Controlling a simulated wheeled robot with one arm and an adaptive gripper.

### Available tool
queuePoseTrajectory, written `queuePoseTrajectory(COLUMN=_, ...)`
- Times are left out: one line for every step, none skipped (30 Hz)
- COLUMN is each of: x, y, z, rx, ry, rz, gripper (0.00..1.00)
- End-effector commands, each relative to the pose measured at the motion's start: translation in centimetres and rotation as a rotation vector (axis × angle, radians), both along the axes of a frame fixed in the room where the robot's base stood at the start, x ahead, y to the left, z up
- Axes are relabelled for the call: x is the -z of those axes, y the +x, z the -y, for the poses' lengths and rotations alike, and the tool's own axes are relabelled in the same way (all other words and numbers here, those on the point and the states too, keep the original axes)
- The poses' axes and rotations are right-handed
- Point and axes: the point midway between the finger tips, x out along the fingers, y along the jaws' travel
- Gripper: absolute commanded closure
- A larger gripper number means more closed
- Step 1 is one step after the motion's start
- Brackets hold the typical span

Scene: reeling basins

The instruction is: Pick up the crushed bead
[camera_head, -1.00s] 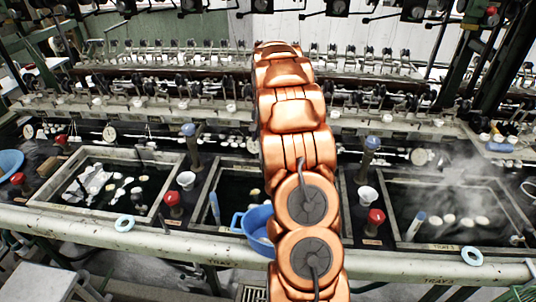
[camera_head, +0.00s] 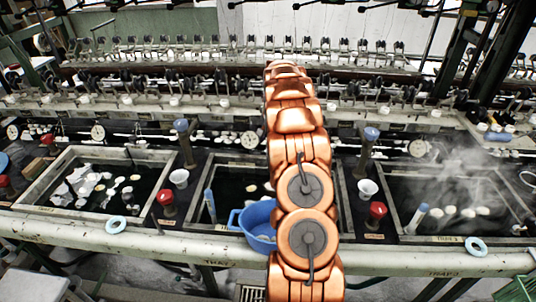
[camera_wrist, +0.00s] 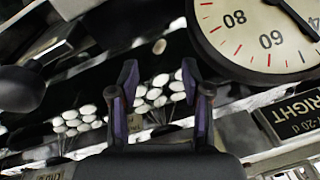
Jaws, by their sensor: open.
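I cannot pick out a crushed bead for certain in either view. In the wrist view my gripper (camera_wrist: 160,72) is open, its two dark purple-sided fingers apart with nothing held between them. Beyond the fingers, several white oval pieces (camera_wrist: 158,94) show in a cluster, with another cluster (camera_wrist: 78,120) to the left. Their distance from the fingers is unclear. In the head view my orange arm hides the gripper. A small pale piece (camera_head: 251,187) lies in the dark middle basin (camera_head: 204,205), which the arm partly covers.
A large dial gauge (camera_wrist: 262,32) is close at the wrist view's upper right. A blue pail (camera_head: 257,222) hangs at the middle basin's front. The left basin (camera_head: 50,163) holds several white pieces; the right basin (camera_head: 472,237) steams. Reeling machinery lines the back.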

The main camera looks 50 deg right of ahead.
Motion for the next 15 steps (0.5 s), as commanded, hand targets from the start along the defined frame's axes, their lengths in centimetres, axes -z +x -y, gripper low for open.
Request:
queuePoseTrajectory(x=0.3, y=0.0, z=0.0, rx=0.001, ry=0.003, rz=-0.002, gripper=0.52)
queuePoseTrajectory(x=0.5, y=0.0, z=0.0, rx=0.001, ry=0.003, rz=-0.002, gripper=0.52)
queuePoseTrajectory(x=0.7, y=0.0, z=0.1, rx=0.002, ry=0.002, rz=-0.002, gripper=0.52)
queuePoseTrajectory(x=0.9, y=0.0, z=0.1, rx=0.002, ry=0.002, rz=-0.002, gripper=0.52)
queuePoseTrajectory(x=1.0, y=0.0, z=0.2, rx=0.002, ry=0.001, rz=-0.001, gripper=0.52)
queuePoseTrajectory(x=1.1, y=0.0, z=0.2, rx=0.002, ry=0.001, rz=-0.001, gripper=0.52)
queuePoseTrajectory(x=1.3, y=0.1, z=0.3, rx=0.002, ry=0.001, rz=-0.002, gripper=0.52)
queuePoseTrajectory(x=1.5, y=0.1, z=0.3, rx=0.002, ry=0.001, rz=-0.002, gripper=0.52)
queuePoseTrajectory(x=1.9, y=0.2, z=0.3, rx=0.001, ry=0.0, rz=-0.003, gripper=0.52)
queuePoseTrajectory(x=2.2, y=0.2, z=0.3, rx=0.001, ry=0.0, rz=-0.003, gripper=0.52)
queuePoseTrajectory(x=2.5, y=0.3, z=0.4, rx=0.002, ry=0.001, rz=-0.003, gripper=0.52)
queuePoseTrajectory(x=2.9, y=0.3, z=0.5, rx=0.003, ry=0.001, rz=-0.003, gripper=0.52)
queuePoseTrajectory(x=3.2, y=0.3, z=0.5, rx=0.003, ry=0.003, rz=-0.003, gripper=0.52)
queuePoseTrajectory(x=3.5, y=0.4, z=0.5, rx=0.003, ry=0.003, rz=-0.003, gripper=0.52)
queuePoseTrajectory(x=4.1, y=0.5, z=0.5, rx=0.002, ry=0.002, rz=-0.003, gripper=0.52)
